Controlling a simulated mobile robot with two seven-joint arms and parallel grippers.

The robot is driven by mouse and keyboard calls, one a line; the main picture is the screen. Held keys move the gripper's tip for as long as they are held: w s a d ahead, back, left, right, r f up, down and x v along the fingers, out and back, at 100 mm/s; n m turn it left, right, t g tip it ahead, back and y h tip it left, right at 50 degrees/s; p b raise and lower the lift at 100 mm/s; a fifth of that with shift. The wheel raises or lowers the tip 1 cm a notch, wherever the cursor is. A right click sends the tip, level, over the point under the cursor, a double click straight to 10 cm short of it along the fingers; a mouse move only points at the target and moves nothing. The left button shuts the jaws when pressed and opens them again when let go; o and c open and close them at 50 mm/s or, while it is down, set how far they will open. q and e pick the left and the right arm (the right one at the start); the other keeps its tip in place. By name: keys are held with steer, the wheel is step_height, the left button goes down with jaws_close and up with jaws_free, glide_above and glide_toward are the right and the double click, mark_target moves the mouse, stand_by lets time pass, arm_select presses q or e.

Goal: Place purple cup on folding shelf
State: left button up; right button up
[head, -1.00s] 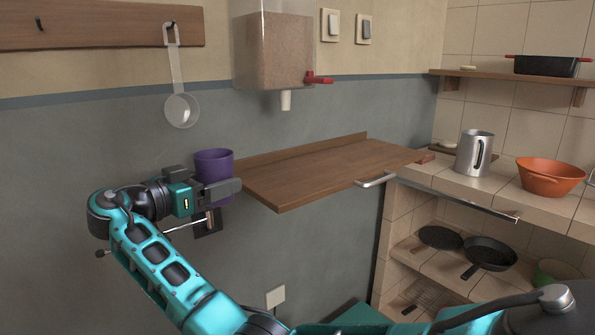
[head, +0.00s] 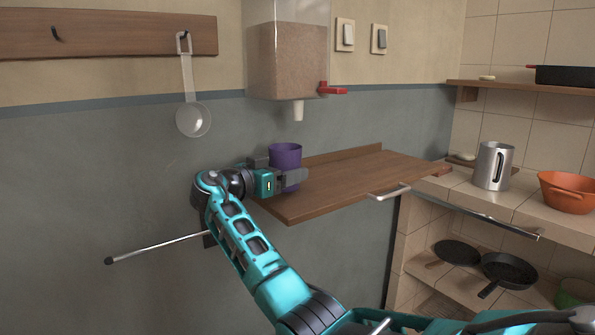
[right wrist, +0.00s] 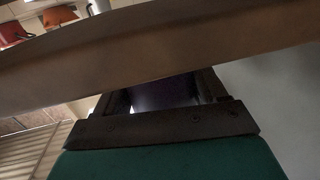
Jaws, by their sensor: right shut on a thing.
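The purple cup (head: 285,155) is upright in my right gripper (head: 290,178), which is shut on it. The cup is at the left end of the brown folding shelf (head: 350,182), which is raised flat against the wall. I cannot tell whether the cup is over the board or beside its edge, or whether it touches. In the right wrist view, the shelf (right wrist: 160,55) crosses close in front of the gripper, and a dark purple part of the cup (right wrist: 175,92) shows between the fingers. My left gripper is not in view.
The shelf top is bare. A dispenser with a red tap (head: 288,60) hangs above it. A ladle (head: 190,100) hangs at the left. A metal mug (head: 493,166) and an orange pot (head: 568,192) stand on the tiled counter at the right.

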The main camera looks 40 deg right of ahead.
steer(key=d, duration=0.4)
steer(key=shift+w, duration=0.1)
steer(key=shift+f, duration=0.35)
steer(key=o, duration=0.7)
steer(key=shift+f+b, duration=0.1)
steer(key=shift+b, duration=0.2)
steer(key=shift+c, duration=0.2)
steer(key=o, duration=0.5)
steer(key=shift+c, duration=0.2)
